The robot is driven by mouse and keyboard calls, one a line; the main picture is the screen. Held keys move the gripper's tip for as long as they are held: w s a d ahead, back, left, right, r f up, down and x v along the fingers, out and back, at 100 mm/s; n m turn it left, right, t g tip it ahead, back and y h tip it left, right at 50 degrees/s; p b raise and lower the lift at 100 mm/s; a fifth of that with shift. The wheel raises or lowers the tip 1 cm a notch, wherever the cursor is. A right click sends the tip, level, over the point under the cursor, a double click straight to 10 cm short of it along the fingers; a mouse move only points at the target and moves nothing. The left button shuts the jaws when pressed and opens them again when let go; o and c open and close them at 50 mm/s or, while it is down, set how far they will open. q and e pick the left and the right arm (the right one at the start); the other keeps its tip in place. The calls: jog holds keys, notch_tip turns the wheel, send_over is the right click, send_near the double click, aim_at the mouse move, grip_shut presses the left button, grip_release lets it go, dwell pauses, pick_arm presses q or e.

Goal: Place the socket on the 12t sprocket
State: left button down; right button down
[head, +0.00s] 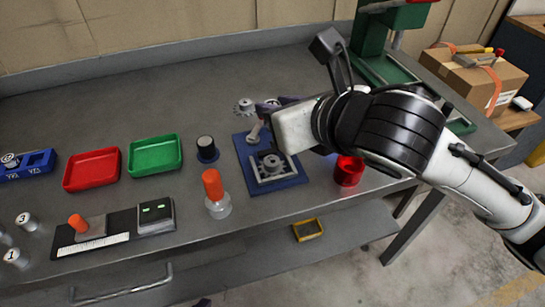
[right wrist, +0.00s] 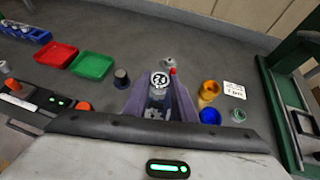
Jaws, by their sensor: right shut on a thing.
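My right gripper (right wrist: 160,88) is shut on a silvery socket (right wrist: 160,79) with a white, dark-marked end, which shows between the purple fingers in the right wrist view. A toothed grey part (right wrist: 155,113) shows between the fingers, below the socket in that picture; I cannot tell if they touch. In the head view the arm comes in from the right and covers most of the gripper. A dark round part (head: 272,162) sits in a metal frame on a blue plate (head: 294,181). A grey toothed sprocket (head: 245,105) stands behind the plate. I cannot read tooth counts. My left gripper is not in view.
A black knob on a blue base (head: 207,148), an orange-topped bottle (head: 213,187) and a red cup (head: 348,171) stand near the plate. Red (head: 91,169) and green (head: 155,155) trays are at left. Orange (right wrist: 209,90) and blue (right wrist: 211,116) cups are right of the fingers.

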notch_tip(320, 180, down, 10)
jog(key=shift+a+r+b, duration=0.1)
jog(key=shift+r+b, duration=0.05)
jog(key=shift+b, duration=0.55)
pick_arm(q)
jog(key=shift+w+f, duration=0.35)
jog(key=shift+w, duration=0.25)
jog(key=shift+s, duration=0.1)
pick_arm(e)
jog(key=c, duration=1.5)
grip_release()
pick_arm(q)
jog(key=shift+s+f, duration=0.1)
pick_arm(e)
jog(key=shift+o, duration=0.2)
